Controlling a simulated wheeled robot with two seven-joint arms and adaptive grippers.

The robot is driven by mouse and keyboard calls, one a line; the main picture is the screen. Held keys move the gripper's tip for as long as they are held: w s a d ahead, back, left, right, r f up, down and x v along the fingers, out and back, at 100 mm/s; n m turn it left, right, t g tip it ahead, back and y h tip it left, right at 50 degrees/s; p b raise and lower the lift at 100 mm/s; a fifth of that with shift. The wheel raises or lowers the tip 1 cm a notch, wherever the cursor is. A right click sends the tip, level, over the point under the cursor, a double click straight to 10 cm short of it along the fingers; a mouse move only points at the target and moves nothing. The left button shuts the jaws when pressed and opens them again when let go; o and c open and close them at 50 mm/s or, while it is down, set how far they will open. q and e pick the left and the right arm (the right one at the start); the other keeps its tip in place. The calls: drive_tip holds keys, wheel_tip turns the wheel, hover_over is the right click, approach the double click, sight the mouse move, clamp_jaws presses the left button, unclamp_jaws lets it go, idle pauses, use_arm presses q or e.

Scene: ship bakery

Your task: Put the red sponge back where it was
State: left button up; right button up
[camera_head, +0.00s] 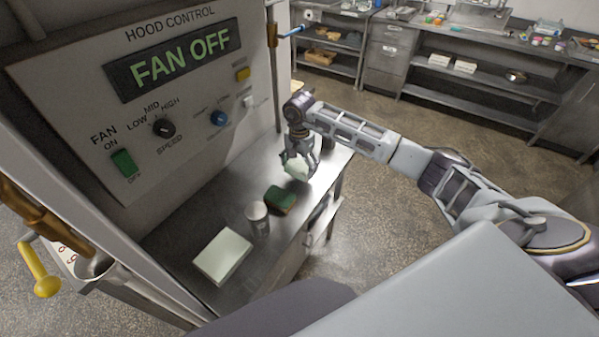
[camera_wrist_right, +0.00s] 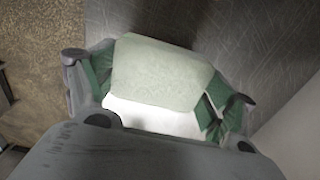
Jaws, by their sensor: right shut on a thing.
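My right gripper (camera_head: 299,160) is shut on a pale green-white block (camera_head: 295,170), over the far end of the steel counter (camera_head: 187,238). In the right wrist view the block (camera_wrist_right: 160,75) sits between the green-padded fingers. I cannot tell whether it touches the counter. A sponge (camera_head: 280,199) with a dark green top and a yellowish side lies on the counter, nearer to me than the gripper. No red sponge shows in either view. My left gripper is not in view.
A pale canister (camera_head: 257,217) stands beside the green sponge, with a whitish flat box (camera_head: 222,256) nearer. The hood control panel (camera_head: 165,95) rises along the counter's left. Shelved steel benches (camera_head: 455,70) stand across the open floor.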

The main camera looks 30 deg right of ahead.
sight(299, 172)
drive_tip(key=shift+f+p, duration=0.35)
drive_tip(key=shift+f, duration=1.5)
drive_tip(key=o, duration=0.8)
drive_tip(key=shift+r, duration=0.1)
drive_tip(key=shift+r+b, duration=1.3)
drive_tip(key=shift+r, duration=4.65)
drive_tip(key=shift+f, duration=0.1)
